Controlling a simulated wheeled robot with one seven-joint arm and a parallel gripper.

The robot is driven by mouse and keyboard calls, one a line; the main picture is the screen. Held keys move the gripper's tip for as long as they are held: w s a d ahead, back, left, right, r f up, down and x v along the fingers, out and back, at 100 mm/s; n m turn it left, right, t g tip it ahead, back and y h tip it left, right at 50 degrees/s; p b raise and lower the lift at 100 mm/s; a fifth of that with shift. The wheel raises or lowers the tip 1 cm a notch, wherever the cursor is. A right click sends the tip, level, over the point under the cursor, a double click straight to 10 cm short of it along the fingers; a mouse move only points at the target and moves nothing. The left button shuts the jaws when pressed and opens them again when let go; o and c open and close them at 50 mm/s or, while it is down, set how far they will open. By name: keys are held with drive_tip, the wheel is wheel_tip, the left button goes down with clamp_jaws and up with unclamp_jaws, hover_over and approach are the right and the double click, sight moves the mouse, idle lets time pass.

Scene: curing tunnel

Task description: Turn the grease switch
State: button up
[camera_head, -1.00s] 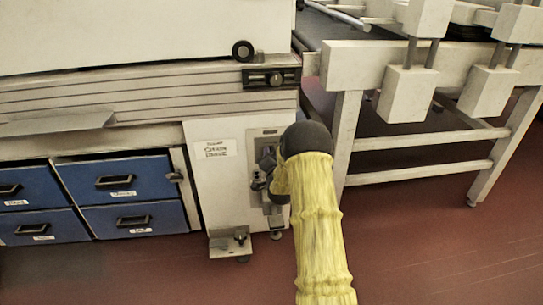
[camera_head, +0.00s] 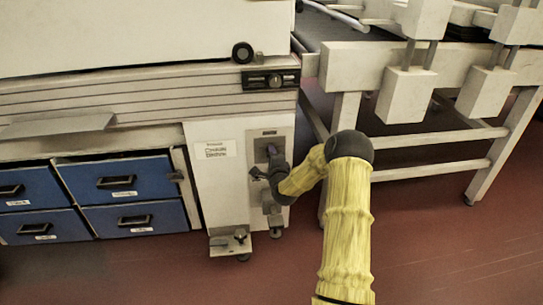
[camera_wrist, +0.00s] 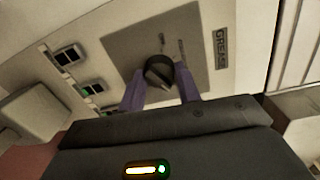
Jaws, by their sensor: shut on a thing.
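The grease switch is a dark round knob (camera_wrist: 159,70) on a grey plate (camera_wrist: 125,42), with a "GREASE" label (camera_wrist: 221,48) beside it in the wrist view. My gripper (camera_wrist: 160,88) has its two purple fingers on either side of the knob and is shut on it. In the head view, my gripper (camera_head: 271,168) is at the grey plate (camera_head: 262,134) on the white cabinet end. There my gripper and wrist hide most of the knob.
Blue drawers (camera_head: 128,180) sit left of the white panel (camera_head: 226,185). A white-legged conveyor frame (camera_head: 345,115) stands to the right of my arm. Other small switches (camera_wrist: 68,56) lie left of the plate in the wrist view. Red floor (camera_head: 440,240) is open in front.

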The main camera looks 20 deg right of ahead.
drive_tip(key=shift+m, duration=0.5)
drive_tip(key=o, duration=1)
drive_tip(key=p+v, duration=0.4)
drive_tip(key=v, duration=1.3)
drive_tip(key=shift+s+f, duration=0.15)
drive_tip(key=shift+s, duration=0.1)
